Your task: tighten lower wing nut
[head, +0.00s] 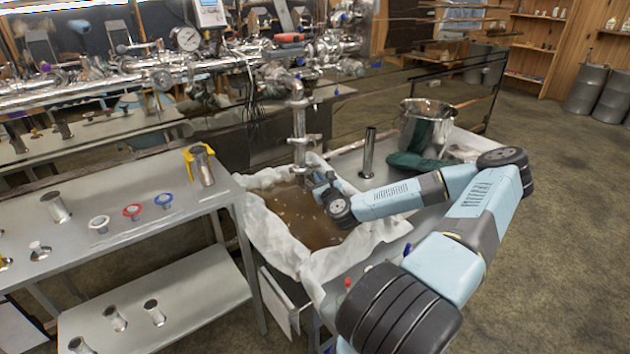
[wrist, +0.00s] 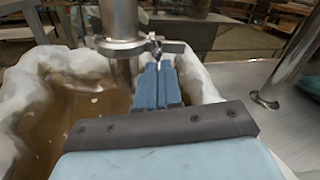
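A vertical steel pipe (head: 299,122) comes down over a cloth-lined basin (head: 262,183) of brown liquid. Clamps sit along it, one of them a clamp (head: 304,140) partway down. In the wrist view a clamp (wrist: 122,46) rings the pipe (wrist: 119,18), with a wing nut (wrist: 157,45) on its right side. My gripper (wrist: 157,66) points at this nut, its two blue fingers close together, the tips just below or at it. Whether they touch or grip it I cannot tell. In the head view my gripper (head: 319,180) is right of the pipe's lower end; the nut is too small to make out.
A steel tube (head: 369,152) stands on the table to the right, beside a metal bucket (head: 437,117) and a dark green cloth (head: 418,162). A bench (head: 120,182) with fittings and coloured clamps stands left. Pipework (head: 90,88) crosses the back.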

